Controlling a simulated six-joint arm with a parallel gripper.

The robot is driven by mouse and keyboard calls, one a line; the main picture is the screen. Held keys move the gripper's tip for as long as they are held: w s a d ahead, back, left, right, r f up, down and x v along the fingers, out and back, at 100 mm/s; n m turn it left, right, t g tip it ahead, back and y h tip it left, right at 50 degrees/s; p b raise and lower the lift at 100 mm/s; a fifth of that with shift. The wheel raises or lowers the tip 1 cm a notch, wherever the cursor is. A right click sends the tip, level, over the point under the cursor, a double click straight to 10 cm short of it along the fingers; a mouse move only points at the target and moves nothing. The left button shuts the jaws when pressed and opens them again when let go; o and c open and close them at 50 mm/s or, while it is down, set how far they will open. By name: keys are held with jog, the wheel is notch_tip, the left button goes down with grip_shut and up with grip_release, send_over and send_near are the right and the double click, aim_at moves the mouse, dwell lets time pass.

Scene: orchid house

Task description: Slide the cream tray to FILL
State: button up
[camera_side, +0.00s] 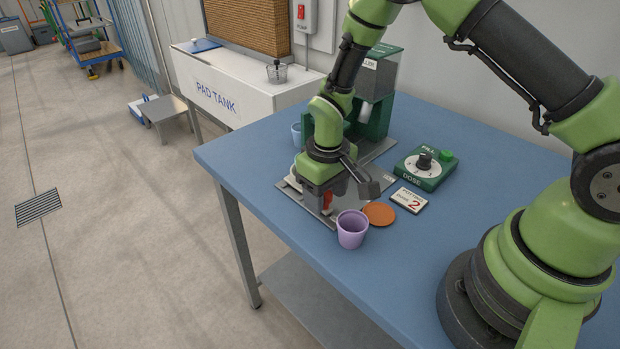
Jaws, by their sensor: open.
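My gripper (330,204) points down over a flat grey metal plate (289,186) on the blue table. The jaws are open, and a small red piece shows at or between them; I cannot tell whether they touch it. I cannot make out the cream tray clearly; my gripper and wrist cover most of the plate's middle. A sliver of something pale shows just left of my wrist. The plate runs back toward a green filler machine (367,127) with a grey hopper. The word FILL is legible only on the green dose box (426,169).
A lilac pot (352,230) stands close to the plate's front corner. An orange saucer (379,214) and a card marked 2 (408,200) lie to its right. A light blue pot (296,131) stands behind my wrist. The table (480,160) is clear right of the dose box.

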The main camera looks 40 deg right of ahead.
jog(key=c, duration=0.7)
jog(key=shift+o, duration=0.2)
jog(key=shift+d, duration=8.45)
jog(key=o, duration=0.7)
jog(key=shift+c, duration=0.2)
jog(key=shift+r, duration=0.15)
notch_tip(320, 180, up, 7)
